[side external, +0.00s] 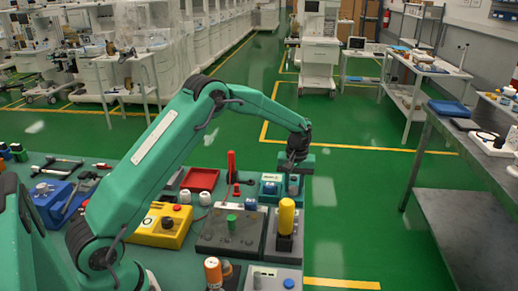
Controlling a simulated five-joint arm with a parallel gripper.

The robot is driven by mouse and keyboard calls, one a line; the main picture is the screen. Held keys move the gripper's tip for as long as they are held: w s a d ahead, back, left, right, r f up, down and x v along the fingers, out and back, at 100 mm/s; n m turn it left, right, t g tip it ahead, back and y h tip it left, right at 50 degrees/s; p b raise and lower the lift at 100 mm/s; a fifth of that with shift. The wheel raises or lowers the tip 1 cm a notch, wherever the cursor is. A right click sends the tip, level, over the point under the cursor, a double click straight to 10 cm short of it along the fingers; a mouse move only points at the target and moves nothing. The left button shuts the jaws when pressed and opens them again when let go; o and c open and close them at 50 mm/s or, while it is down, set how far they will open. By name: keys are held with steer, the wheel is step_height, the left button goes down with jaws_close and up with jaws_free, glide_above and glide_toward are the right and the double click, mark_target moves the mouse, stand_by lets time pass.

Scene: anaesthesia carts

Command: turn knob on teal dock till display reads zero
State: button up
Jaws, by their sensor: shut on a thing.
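The teal dock (266,200) stands near the far right corner of the green table. It is small in the side view, and I cannot read any display on it. My gripper (293,178) points down over the right part of the dock. It is shut on the knob (293,188), a small grey upright piece there. The fingers and the arm's end partly hide the dock's back and the knob's top.
A yellow cylinder on a dark block (284,244) stands in front of the dock. A grey plate with a green peg (231,222), a yellow box (162,226) and a red tray (200,179) lie left. The table's right edge is close to the dock.

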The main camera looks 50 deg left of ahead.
mark_target(294, 188)
steer(key=shift+w+d+m, duration=0.1)
steer(key=shift+d+m, duration=0.05)
steer(key=shift+m, duration=1.85)
steer(key=o, duration=1)
steer(key=shift+r, duration=3.85)
steer(key=shift+r, duration=0.15)
